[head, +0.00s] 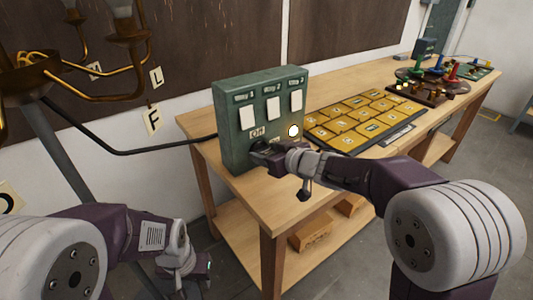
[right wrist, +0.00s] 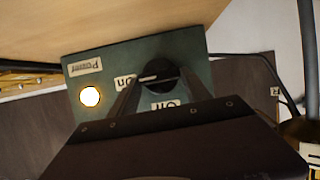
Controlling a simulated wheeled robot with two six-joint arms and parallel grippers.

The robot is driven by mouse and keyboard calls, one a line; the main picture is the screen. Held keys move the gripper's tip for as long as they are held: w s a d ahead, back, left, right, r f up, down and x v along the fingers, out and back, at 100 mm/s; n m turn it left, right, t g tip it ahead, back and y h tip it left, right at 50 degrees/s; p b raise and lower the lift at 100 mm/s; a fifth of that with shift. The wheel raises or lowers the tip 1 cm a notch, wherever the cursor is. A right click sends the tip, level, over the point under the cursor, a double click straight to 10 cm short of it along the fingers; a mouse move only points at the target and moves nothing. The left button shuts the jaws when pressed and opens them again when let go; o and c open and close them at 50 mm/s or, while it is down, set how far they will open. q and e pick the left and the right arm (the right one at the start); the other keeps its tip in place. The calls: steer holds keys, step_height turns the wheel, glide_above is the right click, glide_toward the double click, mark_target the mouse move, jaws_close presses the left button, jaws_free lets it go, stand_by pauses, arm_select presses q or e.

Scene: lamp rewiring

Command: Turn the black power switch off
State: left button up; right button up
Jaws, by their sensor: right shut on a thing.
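The green control box (head: 232,105) stands on the near end of the workbench. The black power switch (right wrist: 165,75) is a round knob on its front, between an "On" label (right wrist: 125,82) and an "Off" label (right wrist: 164,105). Its white mark points toward "On" in the right wrist view. A round indicator light (right wrist: 90,97) glows beside it and also shows in the head view (head: 293,131). My right gripper (right wrist: 158,88) is shut on the knob; in the head view (head: 262,150) it hides most of it. My left gripper (head: 192,268) hangs low, away from the box; its jaws are unclear.
A yellow tiled board (head: 350,122) lies right of the box on the wooden workbench (head: 255,192). Coloured parts (head: 440,72) stand at the far end. A black cable (head: 150,150) runs from the box to the brass lamp (head: 70,60) at left.

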steer(key=shift+a+f+n+b, duration=0.1)
steer(key=shift+f+n+b, duration=0.25)
steer(key=shift+b, duration=0.3)
steer(key=n+t+h+b, duration=0.1)
steer(key=n+t+b, duration=0.1)
steer(key=b, duration=0.6)
steer(key=f+n+t+h+b, duration=0.1)
steer(key=n+b, duration=0.4)
steer(key=b, duration=0.4)
steer(key=a+n+t+h+b, duration=0.1)
steer(key=n+b, duration=0.3)
steer(key=b, duration=0.5)
steer(key=shift+s+f+t, duration=0.15)
steer(key=shift+s+t, duration=0.2)
steer(key=shift+t, duration=0.45)
steer(key=shift+n+t+h+b, duration=0.4)
steer(key=shift+n+b, duration=0.45)
steer(key=shift+b, duration=0.6)
steer(key=shift+r, duration=0.2)
steer(key=o, duration=1.4)
steer(key=shift+c, duration=0.2)
steer(key=shift+y, duration=0.3)
